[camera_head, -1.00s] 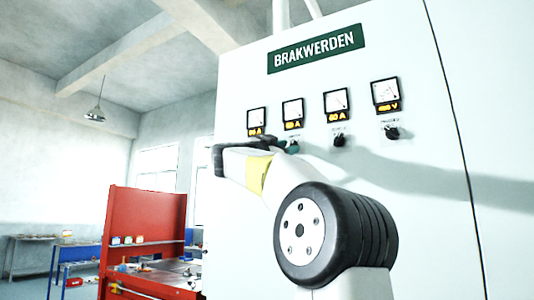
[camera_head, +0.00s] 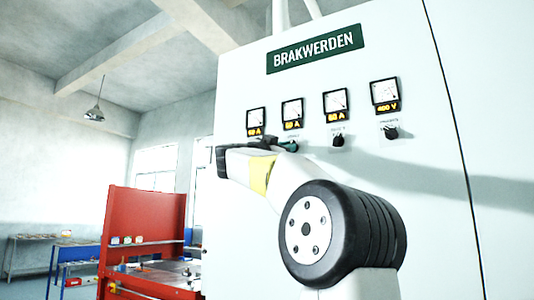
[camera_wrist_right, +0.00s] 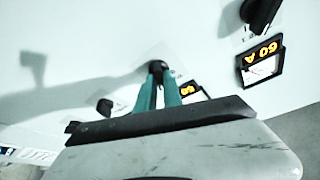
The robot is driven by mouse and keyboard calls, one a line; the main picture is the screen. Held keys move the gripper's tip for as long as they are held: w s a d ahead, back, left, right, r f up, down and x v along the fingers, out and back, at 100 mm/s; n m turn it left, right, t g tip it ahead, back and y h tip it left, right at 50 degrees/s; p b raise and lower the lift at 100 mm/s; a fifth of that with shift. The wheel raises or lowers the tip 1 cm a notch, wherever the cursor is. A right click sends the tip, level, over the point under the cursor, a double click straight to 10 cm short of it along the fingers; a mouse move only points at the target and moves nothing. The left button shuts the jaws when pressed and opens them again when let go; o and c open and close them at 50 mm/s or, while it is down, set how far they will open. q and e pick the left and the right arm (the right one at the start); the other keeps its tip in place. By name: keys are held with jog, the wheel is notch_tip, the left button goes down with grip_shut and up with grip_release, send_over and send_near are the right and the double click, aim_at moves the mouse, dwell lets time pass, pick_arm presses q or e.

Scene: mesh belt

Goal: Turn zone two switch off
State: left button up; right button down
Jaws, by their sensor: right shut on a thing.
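A white cabinet (camera_head: 420,220) has a row of meters with black rotary switches below them. My right gripper (camera_head: 290,146) reaches the cabinet below the second meter (camera_head: 292,113) from the left. In the right wrist view its green fingers (camera_wrist_right: 157,85) are shut on a black switch (camera_wrist_right: 160,67), mostly hidden behind the fingertips. The switch's setting and its label cannot be read. My left gripper is not in view.
Free switches sit under the third meter (camera_head: 338,140) and the fourth meter (camera_head: 390,132). In the wrist view, neighbouring switches stand on both sides of the fingers, at right (camera_wrist_right: 258,14) and left (camera_wrist_right: 105,107). A red workbench (camera_head: 145,225) stands at left.

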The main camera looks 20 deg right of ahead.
jog(key=n+t+y, duration=0.1)
jog(key=n+t, duration=0.1)
jog(key=n, duration=0.3)
jog(key=n+t+y, duration=0.2)
jog(key=n, duration=0.3)
jog(key=n+t+y, duration=0.2)
jog(key=n, duration=0.3)
jog(key=shift+s+d+n, duration=0.25)
jog(key=shift+s+n, duration=0.05)
jog(key=shift+n, duration=0.1)
jog(key=shift+n+y, duration=0.3)
jog(key=c, duration=1.5)
grip_release()
jog(key=v, duration=0.7)
jog(key=shift+s+a+f, duration=0.15)
jog(key=shift+s+a, duration=0.1)
